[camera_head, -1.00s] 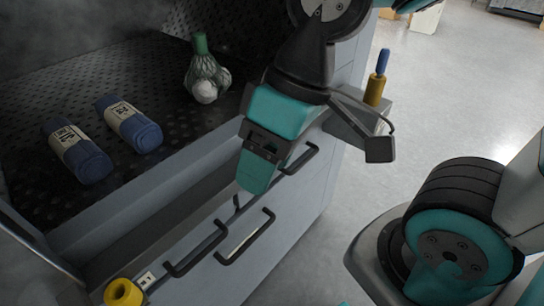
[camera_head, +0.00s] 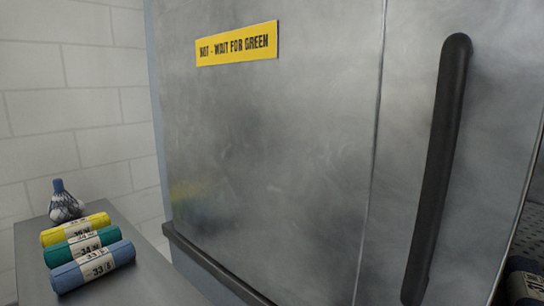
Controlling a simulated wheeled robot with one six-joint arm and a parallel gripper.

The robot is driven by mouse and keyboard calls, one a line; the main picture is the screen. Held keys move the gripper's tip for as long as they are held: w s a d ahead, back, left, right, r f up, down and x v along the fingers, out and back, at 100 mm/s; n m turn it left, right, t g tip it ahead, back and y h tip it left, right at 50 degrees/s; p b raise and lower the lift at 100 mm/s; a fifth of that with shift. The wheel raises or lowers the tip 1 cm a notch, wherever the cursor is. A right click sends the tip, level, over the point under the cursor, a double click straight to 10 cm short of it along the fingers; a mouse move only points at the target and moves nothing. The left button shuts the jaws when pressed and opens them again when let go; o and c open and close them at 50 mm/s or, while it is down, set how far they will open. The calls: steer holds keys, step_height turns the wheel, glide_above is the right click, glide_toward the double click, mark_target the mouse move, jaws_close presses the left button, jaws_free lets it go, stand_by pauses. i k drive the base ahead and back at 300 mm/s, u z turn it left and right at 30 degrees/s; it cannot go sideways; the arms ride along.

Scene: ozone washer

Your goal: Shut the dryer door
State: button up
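A large grey metal panel with a long black upright handle (camera_head: 437,170) fills the right of the view. I take this panel as the dryer door (camera_head: 495,90), seen at a slant. To its left, past a straight upright seam, is a wide metal face (camera_head: 270,130) with a yellow sign (camera_head: 237,44) that warns to wait for green. Beyond the door's right edge, a dark textured surface and part of a dark blue roll (camera_head: 525,280) show, so the door seems to stand open. My gripper is out of view.
A grey surface (camera_head: 150,285) at lower left holds a yellow roll (camera_head: 75,229), a green roll (camera_head: 82,246), a blue roll (camera_head: 93,267) and a netted bag (camera_head: 65,203). A dark rail (camera_head: 215,267) runs along the metal face's bottom. A white block wall stands behind.

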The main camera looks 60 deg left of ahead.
mark_target(321, 152)
steer(key=k, duration=0.9)
steer(key=z, duration=1.5)
steer(key=i, duration=1)
steer(key=u, duration=3.65)
steer(key=i, duration=0.5)
steer(key=z, duration=0.05)
